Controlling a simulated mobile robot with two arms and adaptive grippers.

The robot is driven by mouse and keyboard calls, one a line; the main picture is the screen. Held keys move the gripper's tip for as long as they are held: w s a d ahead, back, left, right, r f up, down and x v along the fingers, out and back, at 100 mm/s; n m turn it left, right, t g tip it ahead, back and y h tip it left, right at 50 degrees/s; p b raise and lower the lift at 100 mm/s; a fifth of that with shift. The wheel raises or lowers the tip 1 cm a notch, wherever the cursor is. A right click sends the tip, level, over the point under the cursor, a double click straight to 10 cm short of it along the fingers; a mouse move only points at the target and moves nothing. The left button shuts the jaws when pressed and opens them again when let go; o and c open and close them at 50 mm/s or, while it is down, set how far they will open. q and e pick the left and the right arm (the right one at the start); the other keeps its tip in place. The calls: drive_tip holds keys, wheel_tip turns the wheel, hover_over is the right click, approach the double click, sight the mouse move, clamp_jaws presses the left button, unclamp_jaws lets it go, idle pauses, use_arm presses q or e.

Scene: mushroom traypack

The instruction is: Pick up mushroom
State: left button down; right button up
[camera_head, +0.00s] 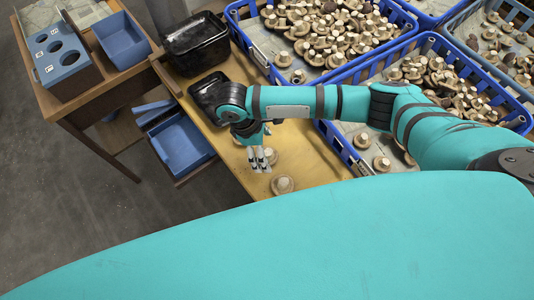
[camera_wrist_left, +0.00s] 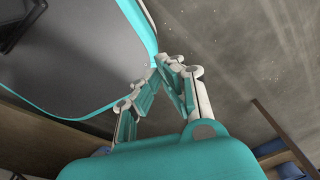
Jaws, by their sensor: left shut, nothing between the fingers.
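An arm comes in from the right in the head view, so I take its gripper (camera_head: 259,168) to be my right one. It points down over the yellow-brown table, and its fingers look close together. A pale mushroom (camera_head: 270,155) is right beside or behind these fingers; I cannot tell if they touch it. Another mushroom (camera_head: 283,185) stands on the table, just right of and nearer than the fingertips. My left gripper (camera_wrist_left: 170,62) shows only in the left wrist view. Its fingers meet at the tips, shut and empty, with grey floor behind.
Blue crates (camera_head: 341,71) of mushrooms fill the right and back. Black trays (camera_head: 197,42) stand on the table (camera_head: 228,179) at its back left. A desk with a blue bin (camera_head: 123,41) and a holed block (camera_head: 62,58) is further left. An open drawer (camera_head: 181,146) juts out below.

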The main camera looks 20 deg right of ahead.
drive_tip(key=shift+x, duration=1.05)
drive_tip(key=shift+s+d+f, duration=0.1)
drive_tip(key=shift+f, duration=0.1)
drive_tip(key=c, duration=0.9)
use_arm(q)
drive_tip(key=shift+s+a+r, duration=0.1)
drive_tip(key=shift+s+a, duration=0.15)
drive_tip(key=shift+s, duration=0.45)
drive_tip(key=shift+w, duration=0.1)
use_arm(e)
drive_tip(key=shift+r, duration=0.1)
